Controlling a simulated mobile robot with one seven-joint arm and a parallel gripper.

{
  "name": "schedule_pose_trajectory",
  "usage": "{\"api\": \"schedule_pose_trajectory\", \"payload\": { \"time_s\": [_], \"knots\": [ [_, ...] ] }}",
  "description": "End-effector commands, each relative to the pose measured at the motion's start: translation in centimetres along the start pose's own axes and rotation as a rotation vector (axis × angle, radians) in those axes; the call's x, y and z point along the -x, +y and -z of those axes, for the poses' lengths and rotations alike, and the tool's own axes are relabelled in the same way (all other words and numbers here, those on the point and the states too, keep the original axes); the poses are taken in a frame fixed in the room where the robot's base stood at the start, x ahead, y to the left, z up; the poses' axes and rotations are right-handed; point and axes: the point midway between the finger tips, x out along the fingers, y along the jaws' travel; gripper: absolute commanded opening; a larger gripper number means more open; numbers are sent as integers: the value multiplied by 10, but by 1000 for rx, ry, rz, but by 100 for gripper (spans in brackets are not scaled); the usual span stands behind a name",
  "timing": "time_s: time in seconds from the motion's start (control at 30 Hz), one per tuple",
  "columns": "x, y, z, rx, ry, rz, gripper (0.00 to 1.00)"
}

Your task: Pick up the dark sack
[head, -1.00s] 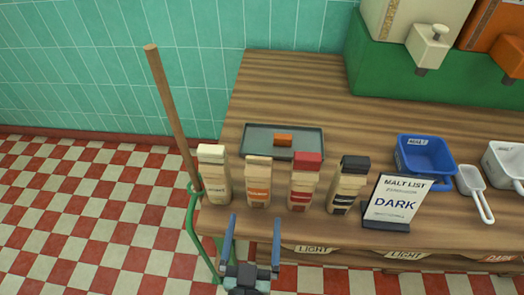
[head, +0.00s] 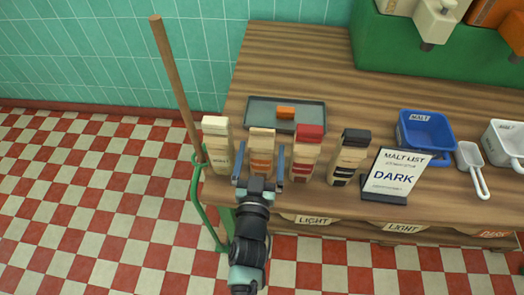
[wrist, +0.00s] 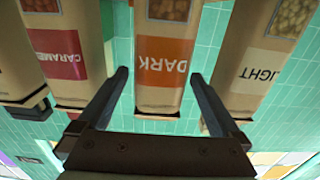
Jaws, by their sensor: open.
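The dark sack (head: 261,146) is a tan upright bag with an orange band, second from the left in the row at the table's front edge. Its orange label reads DARK in the wrist view (wrist: 163,62), where the picture is upside down. My gripper (head: 260,162) is open and empty at the front of this sack. One finger shows on each side of it in both views, with gaps between fingers and sack in the wrist view. I cannot tell how deep the fingers reach past its front. The sack's lower part is hidden behind my gripper in the head view.
The light sack (head: 217,143) stands close left and the red-topped caramel sack (head: 306,150) close right. A black-topped sack (head: 349,157) and the malt list sign (head: 393,176) stand further right. A tray (head: 257,110) with an orange block lies behind. A broom handle (head: 176,85) leans at left.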

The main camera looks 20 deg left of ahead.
Motion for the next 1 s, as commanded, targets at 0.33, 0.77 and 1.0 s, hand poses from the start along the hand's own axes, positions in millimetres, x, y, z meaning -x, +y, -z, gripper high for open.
{"api": "schedule_pose_trajectory", "payload": {
  "time_s": [0.33, 0.77, 1.0],
  "knots": [
    [-17, 0, -1, 1, -1, 1, 100],
    [-17, 0, -1, 0, -1, 0, 37],
    [-17, 0, 0, 1, 3, 0, 0]
  ]
}}
